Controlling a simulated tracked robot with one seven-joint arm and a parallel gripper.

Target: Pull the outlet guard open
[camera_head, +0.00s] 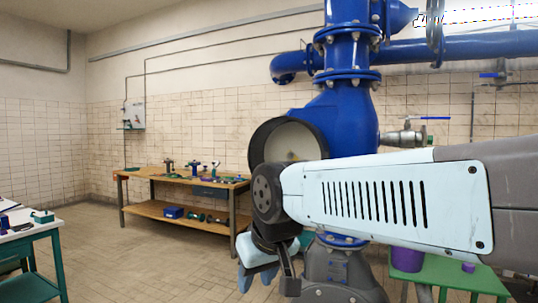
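A round part (264,140) with a dark rim and a pale inner face sits at the left front of the large blue pipe body (345,115). It may be the outlet guard, but I cannot tell for certain, nor whether it is open. My arm crosses in front of its lower part and of the pipe below it. My gripper (265,277) hangs below and slightly left of the round part, apart from it in the picture. Its light blue and dark parts point downward. My arm's wrist partly covers the gripper, so its opening is unclear. I see nothing held in it.
A wooden workbench (185,181) with several tools stands behind on the left. A teal-legged table (38,233) is at the left edge. A green stand (462,272) with a purple pot (406,260) is at lower right. Tiled floor (135,260) is clear between tables and pipe.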

